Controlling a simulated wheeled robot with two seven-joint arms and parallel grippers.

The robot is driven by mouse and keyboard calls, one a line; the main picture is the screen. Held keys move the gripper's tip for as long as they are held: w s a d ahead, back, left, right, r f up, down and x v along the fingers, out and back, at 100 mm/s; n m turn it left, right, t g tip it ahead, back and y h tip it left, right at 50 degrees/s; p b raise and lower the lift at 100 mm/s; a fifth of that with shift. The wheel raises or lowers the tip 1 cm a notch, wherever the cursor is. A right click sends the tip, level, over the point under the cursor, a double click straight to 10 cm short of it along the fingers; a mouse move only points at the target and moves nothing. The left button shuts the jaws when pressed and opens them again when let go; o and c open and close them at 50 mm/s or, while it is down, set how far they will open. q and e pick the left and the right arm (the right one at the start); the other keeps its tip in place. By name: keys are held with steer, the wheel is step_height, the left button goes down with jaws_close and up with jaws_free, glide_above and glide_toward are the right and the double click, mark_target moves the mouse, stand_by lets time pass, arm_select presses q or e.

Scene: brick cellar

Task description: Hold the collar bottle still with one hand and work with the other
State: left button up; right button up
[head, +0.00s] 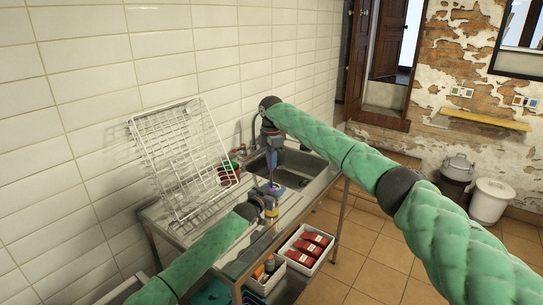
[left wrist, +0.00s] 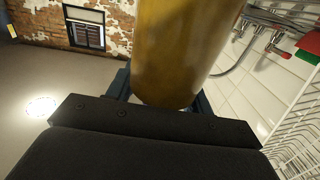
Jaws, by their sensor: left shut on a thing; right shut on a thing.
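The collar bottle (left wrist: 185,50) fills the top middle of the left wrist view as a smooth amber-yellow cylinder. In the head view a small yellow part of it (head: 272,212) shows at my left gripper (head: 268,204), above the metal counter. My left gripper is shut around the bottle's body. My right gripper (head: 271,180) points down from above, just over the bottle. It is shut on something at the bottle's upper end. That part is too small to make out. The bottle's neck and collar are not clear.
A white wire rack (head: 185,155) leans on the tiled wall at the left. The steel sink (head: 300,168) lies behind the grippers, with red and green items (head: 229,173) by the rack. Below stands a white bin of red packs (head: 308,246).

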mark_target(272, 171)
steer(key=shift+f, duration=2.7)
steer(key=shift+r, duration=0.1)
steer(key=shift+r, duration=3.7)
steer(key=shift+f, duration=3.85)
steer(key=shift+r, duration=0.1)
steer(key=shift+r, duration=7.2)
